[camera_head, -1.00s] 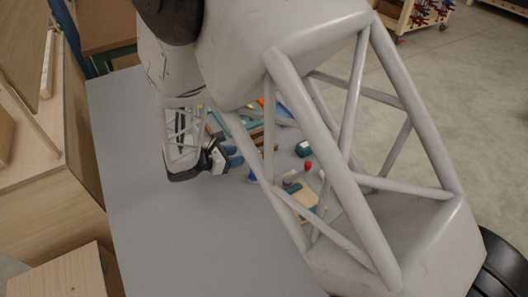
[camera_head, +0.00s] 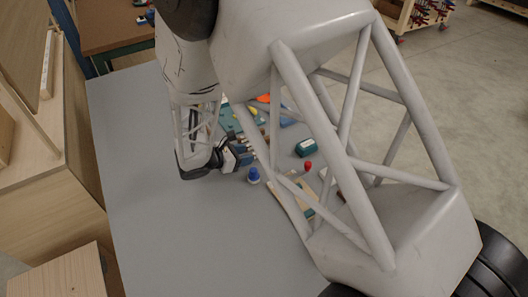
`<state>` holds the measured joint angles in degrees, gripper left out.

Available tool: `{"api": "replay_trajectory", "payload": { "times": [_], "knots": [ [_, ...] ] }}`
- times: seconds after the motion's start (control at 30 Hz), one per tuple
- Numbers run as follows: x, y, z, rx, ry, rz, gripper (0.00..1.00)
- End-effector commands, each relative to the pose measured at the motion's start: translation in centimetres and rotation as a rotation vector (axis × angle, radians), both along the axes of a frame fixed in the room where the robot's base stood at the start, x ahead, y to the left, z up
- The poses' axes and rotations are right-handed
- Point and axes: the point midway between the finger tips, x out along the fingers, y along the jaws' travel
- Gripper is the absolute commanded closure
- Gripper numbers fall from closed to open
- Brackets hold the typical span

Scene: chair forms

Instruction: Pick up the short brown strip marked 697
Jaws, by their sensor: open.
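My gripper (camera_head: 242,153) is at the end of my arm, low over the grey table (camera_head: 170,240), and its jaws are open. My arm links cover part of this area. I cannot read any number, so I cannot tell which strip is marked 697. I cannot tell whether a strip lies between the fingers.
A blue-capped item (camera_head: 254,176) stands just below the gripper. A dark green box (camera_head: 306,147) and a red-topped item (camera_head: 308,167) are to the right. Orange and green pieces lie behind. The table's left and front are clear. A wooden cabinet (camera_head: 40,190) borders the left.

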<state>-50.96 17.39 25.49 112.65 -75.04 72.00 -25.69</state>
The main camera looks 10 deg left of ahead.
Motion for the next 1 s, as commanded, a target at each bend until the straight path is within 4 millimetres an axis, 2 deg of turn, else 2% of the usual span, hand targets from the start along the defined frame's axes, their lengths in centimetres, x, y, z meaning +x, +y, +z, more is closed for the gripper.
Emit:
{"api": "replay_trajectory", "payload": {
  "times": [0.4,1.0],
  "knots": [
    [2.6,-2.7,-1.4,0.000,0.000,-0.002,0.55],
    [2.8,-2.9,-1.5,0.000,0.000,0.000,0.55]
  ]
}}
